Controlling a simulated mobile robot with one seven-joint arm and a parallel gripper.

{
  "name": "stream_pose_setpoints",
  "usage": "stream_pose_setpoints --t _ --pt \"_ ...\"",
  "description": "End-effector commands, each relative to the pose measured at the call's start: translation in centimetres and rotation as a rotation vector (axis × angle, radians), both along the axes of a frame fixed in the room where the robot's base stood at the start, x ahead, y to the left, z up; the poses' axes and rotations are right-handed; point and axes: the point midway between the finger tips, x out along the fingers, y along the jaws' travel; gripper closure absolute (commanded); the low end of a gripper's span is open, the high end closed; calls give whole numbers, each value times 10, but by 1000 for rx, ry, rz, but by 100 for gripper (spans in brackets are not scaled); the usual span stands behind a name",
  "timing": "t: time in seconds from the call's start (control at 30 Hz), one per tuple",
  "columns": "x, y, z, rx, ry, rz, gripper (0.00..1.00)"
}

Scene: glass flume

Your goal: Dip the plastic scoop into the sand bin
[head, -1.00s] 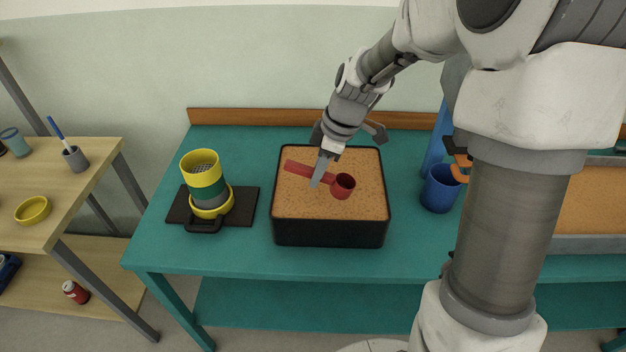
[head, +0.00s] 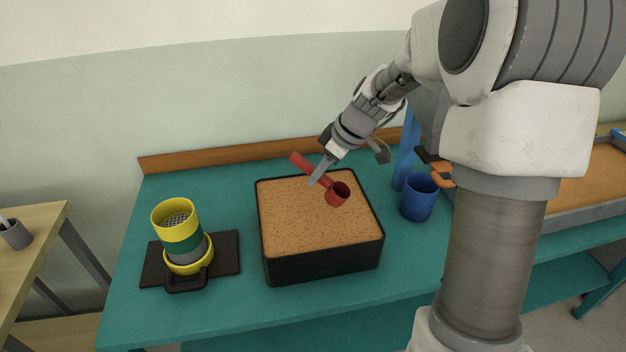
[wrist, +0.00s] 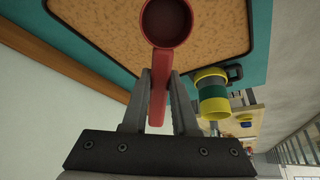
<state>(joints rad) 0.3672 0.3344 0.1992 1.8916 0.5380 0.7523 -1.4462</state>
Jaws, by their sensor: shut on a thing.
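The red plastic scoop (head: 336,194) has a round cup and a long straight handle. My gripper (head: 318,177) is shut on the handle, with the cup to the lower right of the fingers. In the wrist view the scoop (wrist: 166,22) extends from between my fingers (wrist: 157,92), its cup open toward the camera. The black sand bin (head: 322,262), full of tan sand, stands on the teal bench. The scoop is over the back right part of the sand. I cannot tell whether the cup touches the sand. The inside of the cup looks empty.
A yellow, green and grey sieve stack (head: 182,232) stands on a dark board left of the bin. A blue cup (head: 419,198) stands to the right, near a blue post (head: 406,150). The bench front between stack and bin is clear.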

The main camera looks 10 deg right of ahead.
Motion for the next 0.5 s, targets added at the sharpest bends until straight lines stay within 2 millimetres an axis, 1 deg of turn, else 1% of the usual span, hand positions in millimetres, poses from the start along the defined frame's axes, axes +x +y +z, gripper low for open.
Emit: stream_pose_setpoints --t 0.27,0.5 --pt "4 -4 0 12 -5 -24 100" --pt "3 -4 -10 12 -4 -23 100"
